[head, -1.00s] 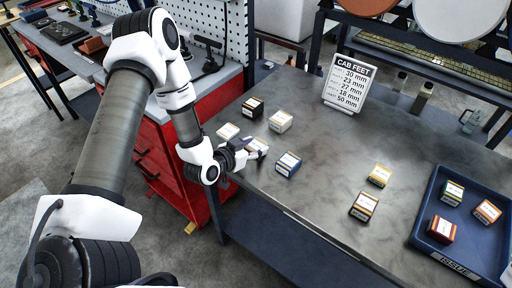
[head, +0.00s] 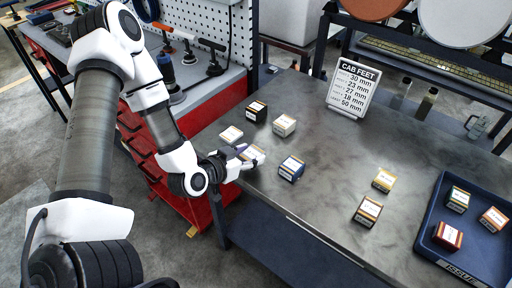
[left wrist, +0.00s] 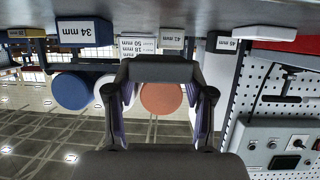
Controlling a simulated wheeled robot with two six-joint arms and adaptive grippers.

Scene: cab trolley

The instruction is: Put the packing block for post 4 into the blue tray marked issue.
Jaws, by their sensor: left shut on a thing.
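My left gripper (head: 240,159) is shut around a small pale-topped block (head: 253,154) near the table's left front edge. The block's label is too small to read, and the fingers partly hide it. In the left wrist view the gripper's fingers (left wrist: 165,105) show apart, with purple inner pads. The blue tray (head: 459,270) marked ISSUE is at the right end of the table, with a green, an orange and a red block in it. The CAB FEET sign (head: 355,88) lists sizes; its fourth line reads 18 mm. My right gripper is not in view.
Near the held block stand a white block (head: 231,135), a black block (head: 257,111), a cream block (head: 284,125) and a blue block (head: 291,168), marked 34 mm in the wrist view (left wrist: 85,32). Two yellowish blocks (head: 383,180) (head: 367,210) stand left of the tray. The table's middle is clear.

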